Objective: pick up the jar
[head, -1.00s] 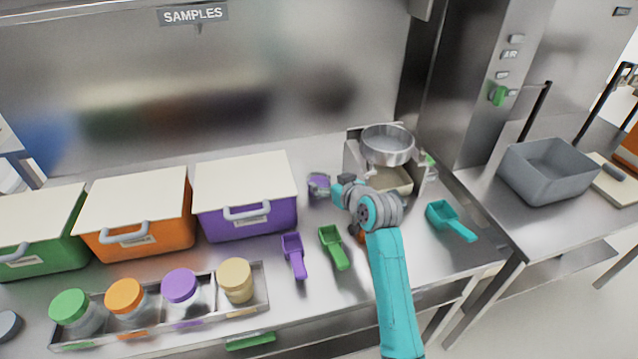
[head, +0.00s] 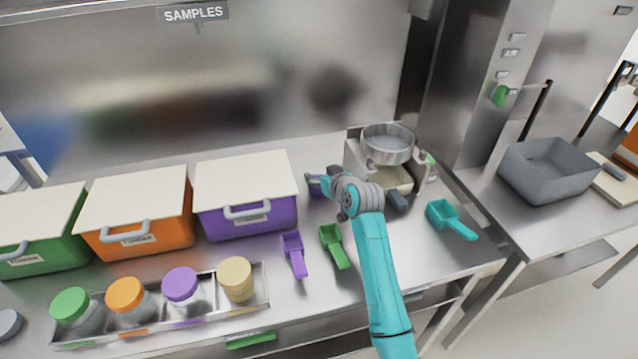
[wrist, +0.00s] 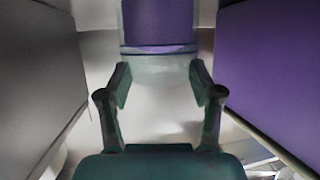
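A clear jar with a purple upper part (wrist: 158,28) is straight ahead in the wrist view, at the top middle. In the head view a bit of the purple jar (head: 315,187) shows between the purple bin and the sieve machine, partly hidden by my arm. My gripper (wrist: 159,82) is open, with one finger on each side of the jar's width. The fingertips are close to the jar's near end; I cannot tell whether they touch it.
The purple bin (head: 246,222) stands close on one side, the sieve machine (head: 388,145) on the other, leaving a narrow gap. Purple (head: 293,255) and green (head: 334,247) scoops lie in front. A tray (head: 160,328) holds several jars. A teal scoop (head: 450,219) lies right.

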